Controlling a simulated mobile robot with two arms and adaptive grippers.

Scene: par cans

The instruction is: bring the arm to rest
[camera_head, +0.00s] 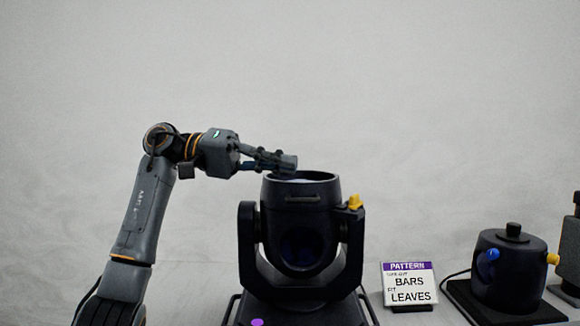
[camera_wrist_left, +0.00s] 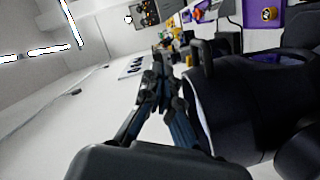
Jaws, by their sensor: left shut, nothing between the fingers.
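My left arm comes in from the left in the head view. Its gripper (camera_head: 283,164) is shut and empty, with its fingers pointing right, just above the left rim of a black par can (camera_head: 300,225). I cannot tell whether the fingertips touch the rim. The can sits upright in a yoke, with a yellow knob (camera_head: 354,202) on its right side. In the left wrist view the shut fingers (camera_wrist_left: 160,72) are beside the dark can body (camera_wrist_left: 245,105). My right gripper is not in view.
A sign reading PATTERN, BARS and LEAVES (camera_head: 409,284) stands right of the can. A second black can (camera_head: 508,270) with blue and yellow knobs stands farther right, with another dark unit (camera_head: 570,245) at the edge. The space above and left is clear.

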